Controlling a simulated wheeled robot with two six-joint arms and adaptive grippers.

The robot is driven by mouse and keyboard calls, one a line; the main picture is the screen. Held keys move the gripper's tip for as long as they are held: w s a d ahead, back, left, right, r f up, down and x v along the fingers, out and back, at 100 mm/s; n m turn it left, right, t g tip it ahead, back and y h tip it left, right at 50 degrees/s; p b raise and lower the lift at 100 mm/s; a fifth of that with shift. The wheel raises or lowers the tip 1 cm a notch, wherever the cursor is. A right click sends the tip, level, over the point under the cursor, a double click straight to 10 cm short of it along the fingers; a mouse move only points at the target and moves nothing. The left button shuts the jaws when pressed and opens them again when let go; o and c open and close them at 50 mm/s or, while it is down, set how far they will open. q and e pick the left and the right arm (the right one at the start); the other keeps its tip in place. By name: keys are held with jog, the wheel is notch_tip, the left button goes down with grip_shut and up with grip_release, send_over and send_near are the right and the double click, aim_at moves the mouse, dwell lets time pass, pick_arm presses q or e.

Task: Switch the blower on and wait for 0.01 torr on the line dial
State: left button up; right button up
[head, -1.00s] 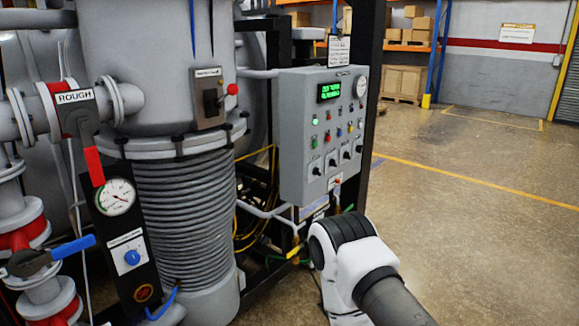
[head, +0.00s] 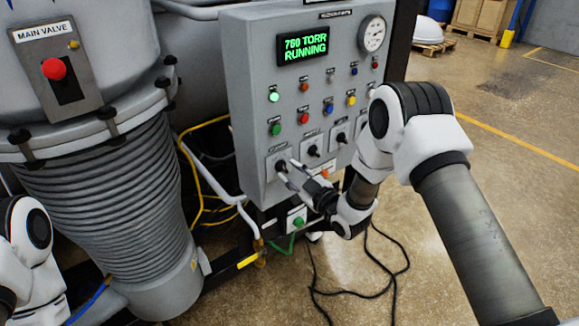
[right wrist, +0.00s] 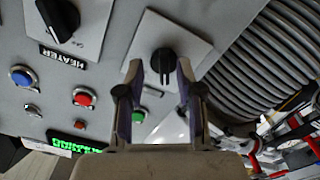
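A grey control panel (head: 236,60) shows a green display (head: 303,46) reading "760 TORR RUNNING". A round white dial (head: 373,34) sits at its upper right; its reading is too small to tell. A row of black rotary switches runs along the panel's lower part. My right gripper (head: 289,176) is at the leftmost switch (head: 281,167), whose label I cannot read. In the right wrist view the two fingers stand apart, one on each side of that black knob (right wrist: 164,62); contact cannot be told. My left arm shows at the left edge, its gripper out of frame.
Colored buttons and lamps, including a red button (head: 303,118), sit above the switches. The main valve box (head: 57,66) with a red knob is on the vessel at left, above a ribbed bellows (head: 105,200). Yellow and black cables hang below. Open floor lies right.

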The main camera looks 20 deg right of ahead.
jog(key=shift+w+a+r, duration=0.1)
jog(key=shift+w+a, duration=0.2)
jog(key=shift+w, duration=0.1)
jog(key=shift+s+a+r, duration=0.2)
jog(key=shift+a, duration=0.15)
jog(key=shift+w+d+f, duration=0.15)
jog(key=shift+d+f, duration=0.05)
jog(key=shift+d, duration=0.05)
grip_shut()
jog(key=shift+a, duration=0.1)
